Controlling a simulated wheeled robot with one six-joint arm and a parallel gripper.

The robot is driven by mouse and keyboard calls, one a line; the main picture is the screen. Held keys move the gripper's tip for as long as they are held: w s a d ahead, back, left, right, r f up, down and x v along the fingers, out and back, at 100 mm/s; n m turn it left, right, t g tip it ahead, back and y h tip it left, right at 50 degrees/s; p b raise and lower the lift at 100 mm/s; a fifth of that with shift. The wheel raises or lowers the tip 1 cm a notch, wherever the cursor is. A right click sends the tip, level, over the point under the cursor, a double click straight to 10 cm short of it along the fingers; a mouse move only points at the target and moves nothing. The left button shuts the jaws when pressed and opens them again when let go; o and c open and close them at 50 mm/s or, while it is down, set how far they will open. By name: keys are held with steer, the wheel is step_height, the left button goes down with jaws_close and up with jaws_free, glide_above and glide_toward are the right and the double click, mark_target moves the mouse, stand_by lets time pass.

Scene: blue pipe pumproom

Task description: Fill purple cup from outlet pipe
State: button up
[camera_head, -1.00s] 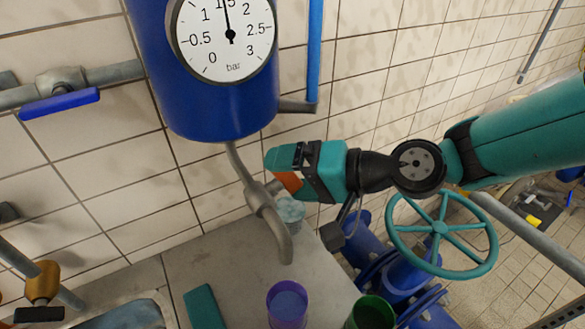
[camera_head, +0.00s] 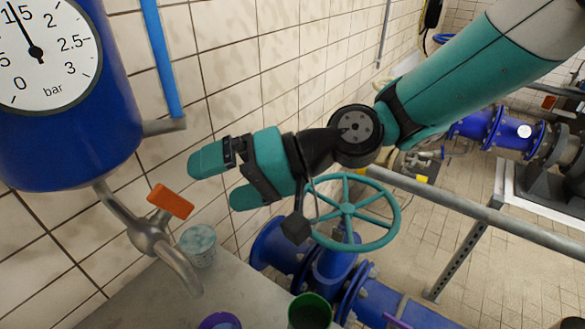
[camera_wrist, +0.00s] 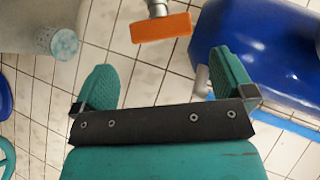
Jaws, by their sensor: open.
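The purple cup (camera_head: 220,321) is cut off by the bottom edge of the head view; its inside is mostly out of frame. The curved grey outlet pipe (camera_head: 181,268) hangs from the blue tank, and no stream of water shows at its mouth. Its orange valve handle (camera_head: 171,200) is upright in the head view and also shows in the wrist view (camera_wrist: 160,27). My gripper (camera_head: 218,182) is open and empty, right of and above the handle and apart from it. In the wrist view the handle lies ahead of the spread fingers (camera_wrist: 165,80).
A pale speckled cup (camera_head: 197,245) stands behind the outlet pipe. A green cup (camera_head: 310,312) stands at the counter's right edge. The blue tank (camera_head: 60,140) with its gauge (camera_head: 36,52) is at left. A teal handwheel (camera_head: 349,209) is below my arm.

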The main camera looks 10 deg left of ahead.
steer(key=b+v, duration=0.2)
steer(key=v, duration=0.7)
steer(key=shift+d, duration=0.4)
steer(key=shift+r, duration=0.1)
steer(key=s+d+f+t+h, duration=0.1)
steer(key=s+d+h, duration=0.3)
steer(key=d, duration=0.5)
steer(key=s+d+f+t+h, duration=0.2)
steer(key=s+d+h, duration=0.3)
steer(key=d, duration=0.5)
steer(key=shift+s+f+n, duration=0.3)
steer(key=shift+s+f, duration=0.3)
steer(key=shift+s, duration=0.4)
steer(key=shift+d, duration=0.1)
steer(key=shift+c, duration=0.5)
